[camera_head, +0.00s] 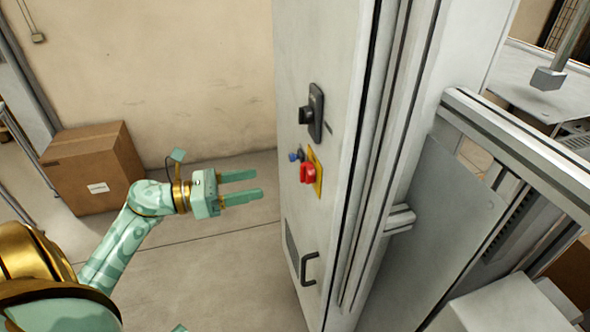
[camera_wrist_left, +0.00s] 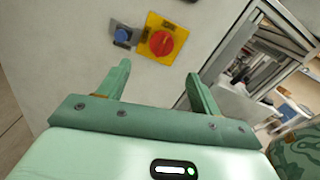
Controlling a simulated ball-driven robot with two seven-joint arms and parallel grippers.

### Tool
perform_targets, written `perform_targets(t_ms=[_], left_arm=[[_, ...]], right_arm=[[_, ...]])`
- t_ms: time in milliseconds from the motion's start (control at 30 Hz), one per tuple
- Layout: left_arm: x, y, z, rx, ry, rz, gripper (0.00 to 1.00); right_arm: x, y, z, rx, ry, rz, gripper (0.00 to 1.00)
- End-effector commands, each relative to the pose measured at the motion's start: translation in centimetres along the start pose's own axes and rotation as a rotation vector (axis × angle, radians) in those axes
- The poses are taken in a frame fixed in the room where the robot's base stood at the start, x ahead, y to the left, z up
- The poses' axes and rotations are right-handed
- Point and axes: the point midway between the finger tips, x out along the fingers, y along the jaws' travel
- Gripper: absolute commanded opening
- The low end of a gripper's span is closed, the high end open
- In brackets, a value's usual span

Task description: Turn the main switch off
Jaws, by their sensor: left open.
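The main switch looks to be the red rotary knob (camera_head: 308,174) on a yellow plate (camera_head: 318,163), on the pale cabinet's front. In the left wrist view the red knob (camera_wrist_left: 161,43) lies ahead of the fingers, between and beyond their tips. Which way its handle is turned is hard to tell. My left gripper (camera_head: 259,184) is open and empty, to the left of the knob and apart from it, with fingers pointing at the cabinet. It also shows in the left wrist view (camera_wrist_left: 159,70). My right gripper does not show.
A blue button (camera_wrist_left: 123,34) sits beside the knob. A black handle (camera_head: 313,112) is above and a door pull (camera_head: 308,268) below on the cabinet (camera_head: 318,50). A cardboard box (camera_head: 90,168) stands by the wall. Floor left of the cabinet is clear.

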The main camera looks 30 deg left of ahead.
Motion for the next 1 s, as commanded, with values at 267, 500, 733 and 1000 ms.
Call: perform_targets(t_ms=[267, 500, 733, 1000], left_arm=[[6.9, 0.0, 0.4, -0.004, -0.005, 0.001, 0.65], [10.0, 0.0, 0.1, -0.004, -0.003, 0.001, 0.65], [10.5, 0.1, 0.0, -0.003, 0.0, 0.002, 0.65], [10.5, 0.1, 0.0, -0.003, 0.0, 0.002, 0.23]], right_arm=[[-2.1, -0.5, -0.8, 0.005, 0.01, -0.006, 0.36], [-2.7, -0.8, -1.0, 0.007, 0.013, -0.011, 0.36], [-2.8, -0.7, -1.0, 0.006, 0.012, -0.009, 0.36], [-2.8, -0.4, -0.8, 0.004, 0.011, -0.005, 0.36]])
